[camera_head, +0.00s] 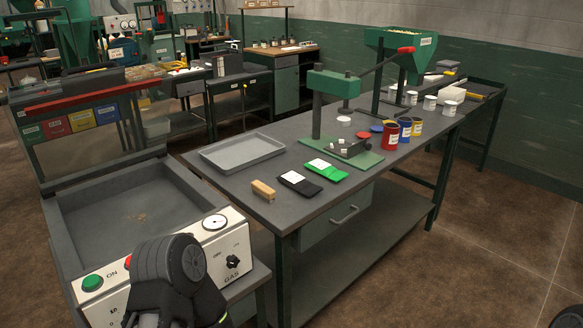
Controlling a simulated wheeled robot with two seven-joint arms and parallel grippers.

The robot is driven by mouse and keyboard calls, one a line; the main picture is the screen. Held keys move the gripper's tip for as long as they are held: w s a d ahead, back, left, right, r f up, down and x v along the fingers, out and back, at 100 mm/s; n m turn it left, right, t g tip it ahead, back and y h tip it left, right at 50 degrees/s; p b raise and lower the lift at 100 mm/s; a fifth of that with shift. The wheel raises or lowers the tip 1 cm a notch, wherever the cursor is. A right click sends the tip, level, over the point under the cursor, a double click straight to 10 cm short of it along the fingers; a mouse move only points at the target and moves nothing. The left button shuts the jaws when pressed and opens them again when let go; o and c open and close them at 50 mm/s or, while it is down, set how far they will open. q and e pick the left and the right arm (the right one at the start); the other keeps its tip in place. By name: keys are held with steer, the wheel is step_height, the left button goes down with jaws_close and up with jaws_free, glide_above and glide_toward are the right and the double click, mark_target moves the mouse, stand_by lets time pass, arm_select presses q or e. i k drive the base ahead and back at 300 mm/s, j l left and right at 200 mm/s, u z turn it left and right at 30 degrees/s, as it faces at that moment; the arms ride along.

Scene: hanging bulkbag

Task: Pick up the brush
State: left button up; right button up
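A small tan, wooden-looking block that appears to be the brush (263,189) lies on the near left part of the dark workbench (235,187), close to its front edge. Its bristles cannot be made out. It lies left of a black packet and apart from it. A dark part of my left arm shows at the bottom left, in front of the white control panel. A small dark piece of my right arm shows at the bottom right corner. I cannot see the fingers of either gripper.
A grey tray (242,153) sits behind the brush. A black packet (299,182) and a green packet (326,170) lie to its right, before a green lever press (331,84). Coloured cans stand farther right. A machine with a gas panel (160,262) stands at left.

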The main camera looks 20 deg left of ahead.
mark_target(266, 193)
steer(key=i+l, duration=0.4)
steer(key=i+l+u, duration=0.1)
steer(key=i+l, duration=0.25)
steer(key=i, duration=0.3)
